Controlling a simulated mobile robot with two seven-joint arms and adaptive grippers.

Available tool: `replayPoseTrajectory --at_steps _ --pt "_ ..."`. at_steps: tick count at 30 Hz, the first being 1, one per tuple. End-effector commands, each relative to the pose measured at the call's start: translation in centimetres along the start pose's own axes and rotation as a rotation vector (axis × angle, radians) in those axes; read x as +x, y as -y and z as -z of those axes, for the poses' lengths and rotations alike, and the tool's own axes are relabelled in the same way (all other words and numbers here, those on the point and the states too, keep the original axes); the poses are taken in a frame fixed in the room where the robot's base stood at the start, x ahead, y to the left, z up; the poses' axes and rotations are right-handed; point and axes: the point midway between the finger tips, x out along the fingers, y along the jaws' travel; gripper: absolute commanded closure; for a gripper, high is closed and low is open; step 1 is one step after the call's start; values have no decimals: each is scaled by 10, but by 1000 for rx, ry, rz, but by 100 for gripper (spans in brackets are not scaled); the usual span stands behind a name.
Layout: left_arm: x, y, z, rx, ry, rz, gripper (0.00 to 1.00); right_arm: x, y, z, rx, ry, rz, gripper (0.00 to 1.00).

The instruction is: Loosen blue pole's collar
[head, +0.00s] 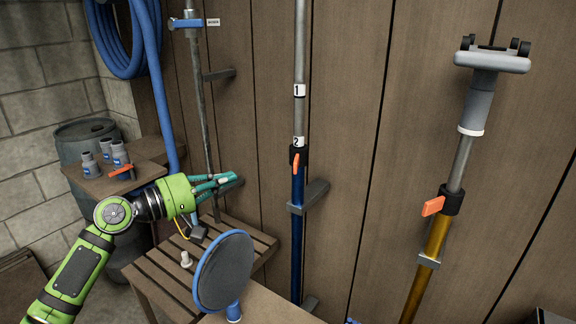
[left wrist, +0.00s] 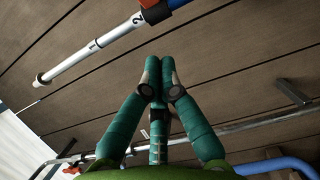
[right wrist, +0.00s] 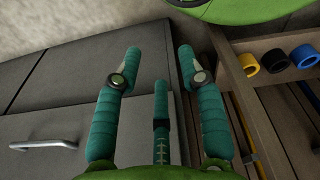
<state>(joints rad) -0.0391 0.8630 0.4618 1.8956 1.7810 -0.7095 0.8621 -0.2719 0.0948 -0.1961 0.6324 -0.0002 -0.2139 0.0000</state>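The blue pole (head: 297,235) stands upright against the plank wall in the middle of the head view. Its black collar (head: 298,156) has an orange lever (head: 296,164) and sits just under the white "2" band on the grey inner tube (head: 300,60). In the left wrist view, the collar (left wrist: 154,10) is at the top edge, with the numbered tube running down to the left. My left gripper (head: 228,178) is left of the blue pole, apart from it. Its fingertips (left wrist: 160,68) are together with nothing visible between them. My right gripper (right wrist: 158,62) is open and empty, outside the head view.
A yellow pole (head: 432,245) with its own orange lever stands at right. A round blue-rimmed pad (head: 224,272) rises before the slatted bench (head: 165,275). A wall bracket (head: 312,195) juts beside the blue pole. Drawers (right wrist: 80,135) lie below my right gripper.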

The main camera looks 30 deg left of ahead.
Motion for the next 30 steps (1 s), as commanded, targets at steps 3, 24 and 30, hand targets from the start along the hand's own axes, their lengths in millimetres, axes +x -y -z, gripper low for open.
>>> replayPoseTrajectory --at_steps 3,24,30 --pt "16 -5 0 2 1 0 100 -12 13 -30 1 53 17 60" --pt "118 -2 -26 3 -1 2 100 -71 12 -5 4 23 18 60" --pt "121 1 -28 3 -1 2 100 -72 11 -18 4 44 18 60"
